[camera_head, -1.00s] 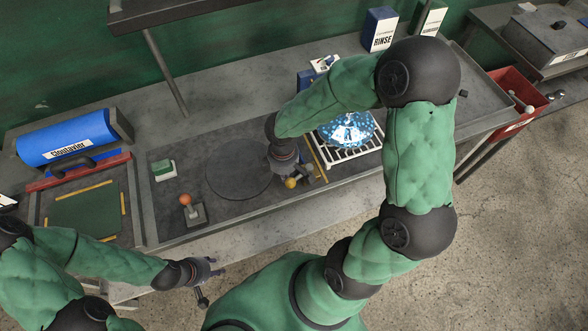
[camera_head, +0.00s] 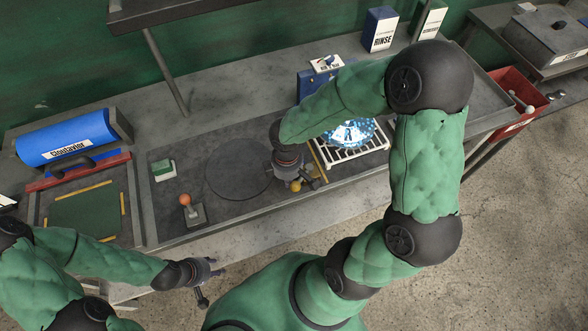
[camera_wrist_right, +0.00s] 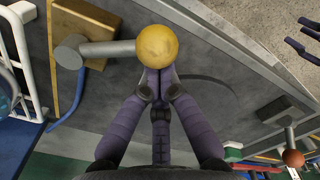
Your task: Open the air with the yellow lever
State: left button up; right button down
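The yellow lever's ball knob (camera_head: 296,187) shows at the bench's front part, right of the round dark disc. In the right wrist view the yellow knob (camera_wrist_right: 157,45) sits on a grey rod running left to its pivot. My right gripper (camera_head: 293,178) is right over the lever. In the right wrist view its fingers (camera_wrist_right: 158,78) are drawn together, tips at the knob's lower edge; the knob is not between them, and I cannot tell whether they touch. My left gripper (camera_head: 208,270) hangs empty in front of the bench, its fingers apart.
An orange-knobbed lever (camera_head: 185,200) stands left of the disc (camera_head: 238,168). A white rack (camera_head: 355,150) holding a blue patterned dish is to the right. A green button box (camera_head: 163,169), a blue roll (camera_head: 66,137) and a red bin (camera_head: 515,105) are around.

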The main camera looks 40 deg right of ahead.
aim_at(298, 187)
jog(key=shift+s, duration=0.65)
jog(key=shift+s+d, duration=0.2)
jog(key=shift+s, duration=0.4)
jog(key=shift+s+d, duration=0.3)
jog(key=shift+s, duration=0.35)
